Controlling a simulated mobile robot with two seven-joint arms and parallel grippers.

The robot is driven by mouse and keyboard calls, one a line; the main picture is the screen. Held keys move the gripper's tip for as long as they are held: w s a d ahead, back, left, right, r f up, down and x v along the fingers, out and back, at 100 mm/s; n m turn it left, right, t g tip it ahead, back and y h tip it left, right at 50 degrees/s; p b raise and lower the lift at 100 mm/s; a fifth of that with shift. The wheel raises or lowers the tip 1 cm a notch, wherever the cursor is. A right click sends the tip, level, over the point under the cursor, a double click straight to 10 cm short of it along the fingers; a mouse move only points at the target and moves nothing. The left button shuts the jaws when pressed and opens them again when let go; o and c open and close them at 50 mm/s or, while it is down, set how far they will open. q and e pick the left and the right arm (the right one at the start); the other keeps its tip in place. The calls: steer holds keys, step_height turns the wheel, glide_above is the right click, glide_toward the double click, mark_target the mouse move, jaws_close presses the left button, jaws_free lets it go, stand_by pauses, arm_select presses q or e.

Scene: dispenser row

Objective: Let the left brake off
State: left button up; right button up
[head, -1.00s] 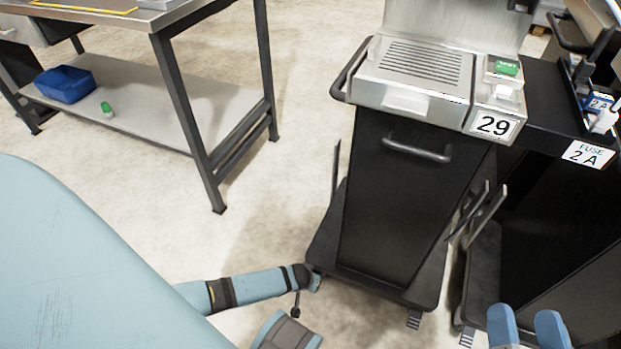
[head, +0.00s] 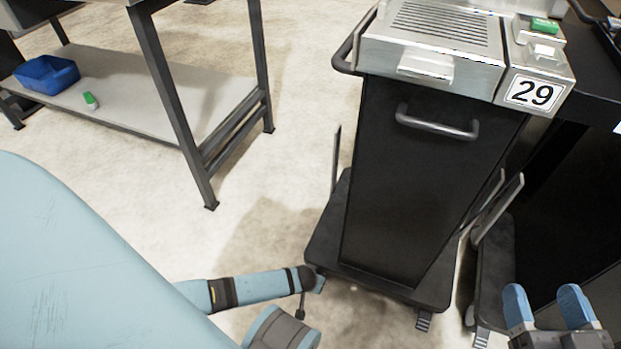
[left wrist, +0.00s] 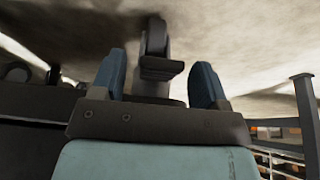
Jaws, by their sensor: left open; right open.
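The cart numbered 29 (head: 400,190) stands upright in the head view, its dark base (head: 330,235) low to the floor. A ribbed grey pedal (head: 424,320) sticks out at its front right corner. In the left wrist view, a caster wheel (left wrist: 156,36) with a flat dark pedal (left wrist: 160,68) shows between the fingers of my left gripper (left wrist: 160,72). The fingers are apart; I cannot tell whether they touch the pedal. In the head view my left arm reaches the base's front left corner and covers the pedal there. My right gripper (head: 546,305) is open and empty at lower right.
A second dark cart (head: 560,200) stands close on the right, with its own pedal (head: 481,338). A metal table (head: 165,95) stands at left, with a blue bin (head: 46,75) and a small green item (head: 90,100) on its lower shelf. Floor between table and cart is clear.

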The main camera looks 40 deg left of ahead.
arm_select(q)
jaws_close()
steer(key=shift+w+r+p, duration=0.1)
steer(key=shift+r+p, duration=0.3)
steer(key=shift+p, duration=0.45)
steer(key=shift+g, duration=0.3)
steer(key=shift+f, duration=0.2)
jaws_free()
arm_select(e)
steer(key=shift+s+a+f+m+g, duration=0.2)
steer(key=shift+s+a+m+g, duration=0.15)
steer(key=shift+m, duration=0.35)
arm_select(q)
steer(key=shift+p, duration=0.3)
